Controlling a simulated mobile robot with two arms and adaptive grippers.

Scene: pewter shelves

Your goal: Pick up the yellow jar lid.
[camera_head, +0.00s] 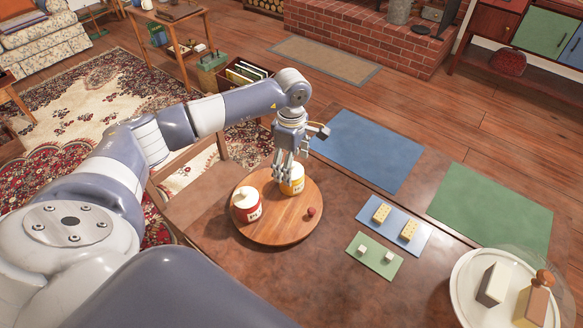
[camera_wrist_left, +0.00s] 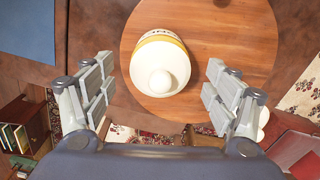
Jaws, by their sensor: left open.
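The yellow jar (camera_head: 293,186) stands upright on a round wooden board (camera_head: 275,232), partly hidden behind my left gripper (camera_head: 288,170) in the head view. In the left wrist view its pale lid with a round knob (camera_wrist_left: 160,80) faces the camera, and a yellow band shows at the jar's far edge. My left gripper's fingers (camera_wrist_left: 158,82) are spread wide, one on each side of the lid in the picture, with visible gaps. The gripper points down above the jar and holds nothing. Whether the fingertips reach down to the lid's height is hard to tell. My right gripper is out of view.
A red jar with a pale lid (camera_head: 246,204) stands close left of the yellow jar on the board. A small dark red ball (camera_head: 311,212) lies at the board's right. Blue (camera_head: 417,238) and green (camera_head: 364,262) trays with small blocks, and a white plate (camera_head: 468,300), are farther right.

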